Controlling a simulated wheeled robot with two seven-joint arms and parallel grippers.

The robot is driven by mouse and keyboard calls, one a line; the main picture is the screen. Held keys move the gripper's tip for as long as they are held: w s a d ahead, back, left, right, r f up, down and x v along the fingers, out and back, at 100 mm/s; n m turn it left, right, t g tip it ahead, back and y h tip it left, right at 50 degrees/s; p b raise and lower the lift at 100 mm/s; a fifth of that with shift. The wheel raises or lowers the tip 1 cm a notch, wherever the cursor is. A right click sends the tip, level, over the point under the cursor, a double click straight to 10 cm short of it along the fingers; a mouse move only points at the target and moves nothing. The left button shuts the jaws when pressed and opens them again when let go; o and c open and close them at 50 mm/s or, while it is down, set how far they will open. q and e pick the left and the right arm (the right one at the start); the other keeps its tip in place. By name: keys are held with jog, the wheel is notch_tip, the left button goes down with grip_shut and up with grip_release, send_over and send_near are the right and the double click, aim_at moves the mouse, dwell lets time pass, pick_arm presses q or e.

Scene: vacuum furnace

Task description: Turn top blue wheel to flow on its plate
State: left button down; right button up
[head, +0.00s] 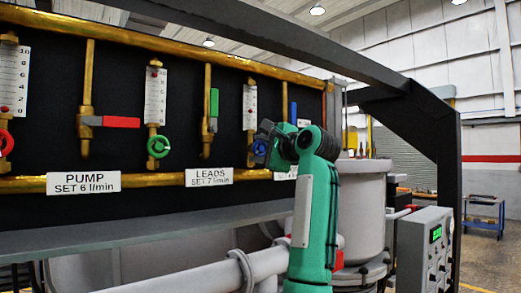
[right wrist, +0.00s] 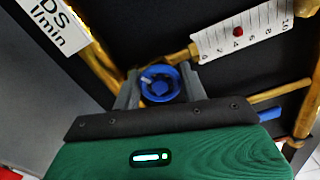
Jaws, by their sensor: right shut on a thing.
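The blue wheel (head: 259,147) sits at the foot of the rightmost flow tube (head: 249,105) on the black panel. My right gripper (head: 263,142) is at the wheel and partly covers it in the head view. In the right wrist view the grey fingers of my right gripper (right wrist: 160,76) lie on either side of the blue wheel (right wrist: 160,85), shut on it. The tube's scale (right wrist: 240,32) shows there with a red float (right wrist: 238,31) near its middle. The plate (head: 284,173) below this wheel is mostly hidden by my right arm. My left gripper is not in view.
A green wheel (head: 158,146) and a red wheel (head: 5,143) are further left. A grey frame beam (head: 300,38) crosses above; a control box (head: 424,245) stands at right.

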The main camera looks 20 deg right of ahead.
jog(key=o, duration=1)
